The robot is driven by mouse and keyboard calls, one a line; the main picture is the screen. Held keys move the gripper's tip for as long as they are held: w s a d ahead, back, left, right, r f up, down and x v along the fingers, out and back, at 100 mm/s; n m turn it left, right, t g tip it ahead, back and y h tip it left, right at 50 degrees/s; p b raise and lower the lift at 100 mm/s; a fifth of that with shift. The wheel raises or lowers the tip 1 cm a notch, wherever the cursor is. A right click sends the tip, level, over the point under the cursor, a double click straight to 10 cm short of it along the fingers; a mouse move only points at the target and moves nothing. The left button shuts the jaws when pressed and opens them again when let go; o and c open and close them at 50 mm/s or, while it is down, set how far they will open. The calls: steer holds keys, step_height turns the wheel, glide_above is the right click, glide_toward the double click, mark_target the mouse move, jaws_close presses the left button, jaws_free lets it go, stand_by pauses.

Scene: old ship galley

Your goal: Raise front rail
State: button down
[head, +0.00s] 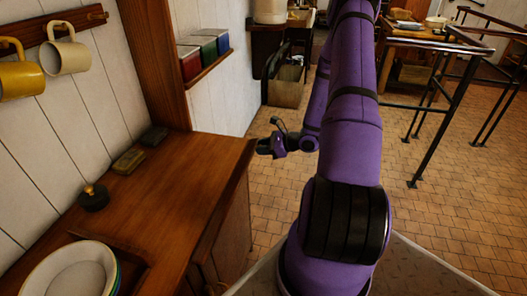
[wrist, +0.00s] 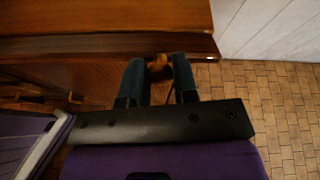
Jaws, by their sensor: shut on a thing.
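My gripper (head: 270,146) is at the far front corner of the wooden counter in the head view. In the wrist view, my gripper's two dark fingers (wrist: 160,78) point at the counter's front edge and are shut on a small brown-gold piece (wrist: 159,68), mostly hidden between them. The front rail (wrist: 80,48) appears as a dark wooden strip along that edge, low and close against the counter. The held piece seems to belong to it, but the join is hidden.
The wooden counter (head: 165,190) carries stacked plates (head: 72,272), a dark round object with a brass knob (head: 93,197) and small blocks (head: 128,160). Mugs (head: 66,55) hang on the left wall. Black metal railings (head: 455,100) stand at right. Tiled floor (head: 400,215) between is open.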

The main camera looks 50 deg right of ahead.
steer(key=g, duration=0.1)
steer(key=r+g+h, duration=0.1)
steer(key=w+r+g+h, duration=0.1)
steer(key=shift+w+a+r, duration=0.1)
steer(key=shift+a+r, duration=0.1)
steer(key=shift+a, duration=0.1)
steer(key=g, duration=0.1)
steer(key=w+r+g+h, duration=0.1)
steer(key=g, duration=0.1)
steer(key=shift+w+a+r, duration=0.1)
steer(key=shift+a+r, duration=0.1)
steer(key=shift+a, duration=0.15)
steer(key=shift+w+a+r+g+h, duration=0.3)
steer(key=shift+w+g+h, duration=0.1)
steer(key=shift+g+h, duration=0.25)
steer(key=shift+w+a+r+g+h, duration=0.25)
steer(key=shift+w+g+h, duration=0.2)
steer(key=shift+g, duration=0.3)
steer(key=shift+w+a+r+g+h, duration=0.1)
steer(key=shift+w+a+g+h, duration=0.15)
steer(key=shift+w+g+h, duration=0.35)
steer(key=shift+w+a+r+g+h, duration=0.1)
steer(key=shift+w+a+g+h, duration=0.15)
steer(key=shift+g, duration=0.55)
steer(key=c, duration=0.9)
jaws_free()
steer(key=shift+w, duration=0.1)
step_height(320, 180, up, 11)
steer(key=shift+a+f, duration=0.1)
steer(key=shift+f, duration=0.05)
